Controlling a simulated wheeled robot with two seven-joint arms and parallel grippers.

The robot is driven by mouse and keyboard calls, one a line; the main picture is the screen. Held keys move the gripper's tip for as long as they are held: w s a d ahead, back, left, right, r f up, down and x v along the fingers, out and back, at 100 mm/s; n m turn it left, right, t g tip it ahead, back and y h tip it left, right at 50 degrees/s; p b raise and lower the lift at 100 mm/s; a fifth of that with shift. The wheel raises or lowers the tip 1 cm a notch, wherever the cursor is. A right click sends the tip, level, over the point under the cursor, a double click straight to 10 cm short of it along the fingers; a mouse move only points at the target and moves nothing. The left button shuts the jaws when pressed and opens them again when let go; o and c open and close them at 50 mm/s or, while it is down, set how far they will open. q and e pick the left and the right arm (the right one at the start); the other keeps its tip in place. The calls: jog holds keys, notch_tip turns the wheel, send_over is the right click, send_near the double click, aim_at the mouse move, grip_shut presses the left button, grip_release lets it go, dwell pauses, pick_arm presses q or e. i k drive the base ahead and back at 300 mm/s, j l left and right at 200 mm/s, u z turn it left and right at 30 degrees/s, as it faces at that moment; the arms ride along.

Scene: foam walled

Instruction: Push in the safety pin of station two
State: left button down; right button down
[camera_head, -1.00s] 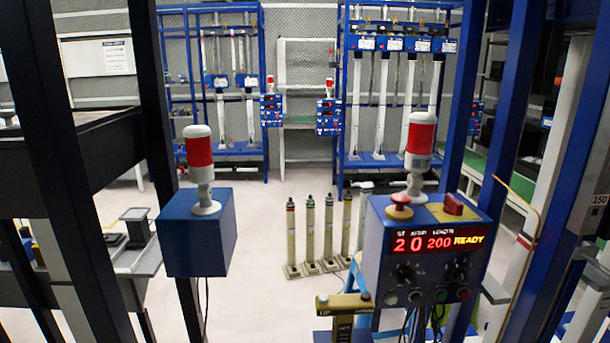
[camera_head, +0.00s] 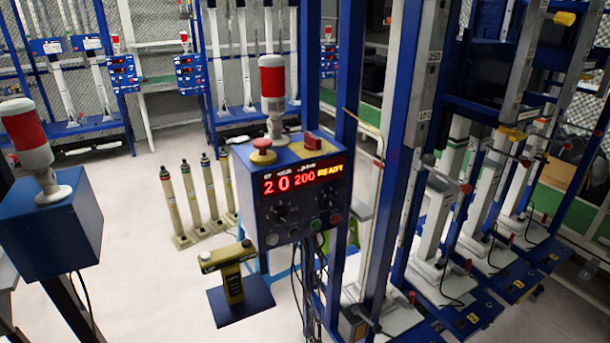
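Several stations stand in a row on the right, each with a white column on a base plate, such as the nearest column (camera_head: 434,215). Small red knobs, such as one red knob (camera_head: 466,188), show beside the columns. I cannot tell which part is the safety pin of station two. A blue control box (camera_head: 292,200) in the middle has a lit display (camera_head: 303,179) reading 2, 0, 200 and READY. It carries a red mushroom button (camera_head: 263,151), a red switch (camera_head: 312,140) and black dials. Neither of my grippers is in view.
A red-and-white lamp (camera_head: 272,95) stands on the control box. Another blue box (camera_head: 50,225) with a lamp is at the left. Several slim posts (camera_head: 190,195) and a yellow-topped stand (camera_head: 230,275) are on the floor. Blue uprights (camera_head: 345,110) partly block the right. Pale floor is free at centre left.

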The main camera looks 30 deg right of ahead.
aim_at(526, 163)
jog(key=z, duration=2.1)
jog(key=i+l, duration=0.55)
jog(key=l, duration=0.15)
